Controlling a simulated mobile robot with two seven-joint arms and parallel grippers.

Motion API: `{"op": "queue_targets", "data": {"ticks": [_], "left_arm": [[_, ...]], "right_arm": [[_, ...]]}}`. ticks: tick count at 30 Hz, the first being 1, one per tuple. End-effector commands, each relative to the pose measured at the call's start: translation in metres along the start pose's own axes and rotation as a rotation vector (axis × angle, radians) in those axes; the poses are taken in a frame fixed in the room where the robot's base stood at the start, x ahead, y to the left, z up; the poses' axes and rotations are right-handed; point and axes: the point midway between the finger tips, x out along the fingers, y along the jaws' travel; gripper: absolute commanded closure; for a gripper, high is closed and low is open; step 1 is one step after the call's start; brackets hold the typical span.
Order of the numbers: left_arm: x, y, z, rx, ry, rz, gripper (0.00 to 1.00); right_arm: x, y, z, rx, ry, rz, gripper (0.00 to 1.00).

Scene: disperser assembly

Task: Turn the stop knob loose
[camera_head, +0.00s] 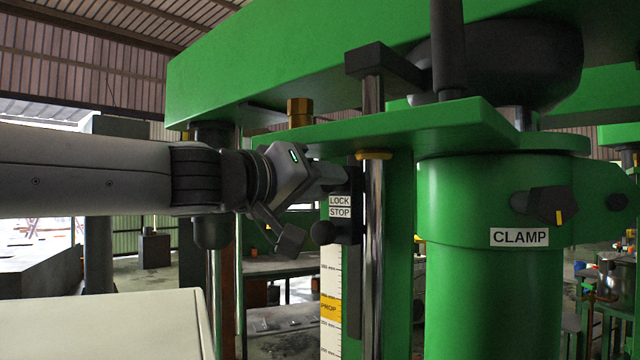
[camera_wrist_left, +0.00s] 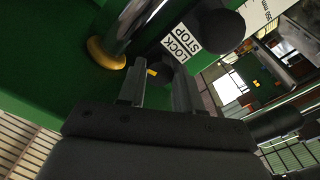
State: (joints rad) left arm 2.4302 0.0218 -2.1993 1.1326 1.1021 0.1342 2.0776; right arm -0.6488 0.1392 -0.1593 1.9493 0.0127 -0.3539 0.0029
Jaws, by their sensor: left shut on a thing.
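My left gripper (camera_head: 338,178) reaches in from the left to the dark stop block (camera_head: 352,228) on the chrome rod (camera_head: 374,250). In the left wrist view its two fingers (camera_wrist_left: 160,80) are shut on the stop knob (camera_wrist_left: 155,71), a small dark knob with a yellow mark. In the head view the fingers hide this knob. The white LOCK STOP label (camera_head: 340,206) is just below the fingertips. A black ball handle (camera_head: 322,233) sticks out below the label and is apart from the fingers. My right gripper is out of view.
The green machine arm (camera_head: 420,128) lies close above the gripper. A yellow ring (camera_head: 374,155) sits around the rod. The scale (camera_head: 331,285) hangs below the label. The CLAMP knob (camera_head: 553,205) is on the green column at the right. A pale surface (camera_head: 105,325) is at lower left.

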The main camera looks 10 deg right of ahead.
Motion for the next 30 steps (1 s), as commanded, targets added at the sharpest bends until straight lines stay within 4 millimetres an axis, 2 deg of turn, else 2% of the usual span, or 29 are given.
{"op": "queue_targets", "data": {"ticks": [15,24,30], "left_arm": [[-0.0007,0.0025,-0.0031,-0.454,0.005,0.002,0.96],[-0.0008,0.0031,-0.0038,-0.611,0.006,0.003,0.96],[-0.0008,0.0034,-0.0042,-0.656,0.006,0.003,0.96]], "right_arm": [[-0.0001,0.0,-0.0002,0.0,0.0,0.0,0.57],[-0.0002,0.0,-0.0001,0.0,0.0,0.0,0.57],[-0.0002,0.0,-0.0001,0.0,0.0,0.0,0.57]]}}
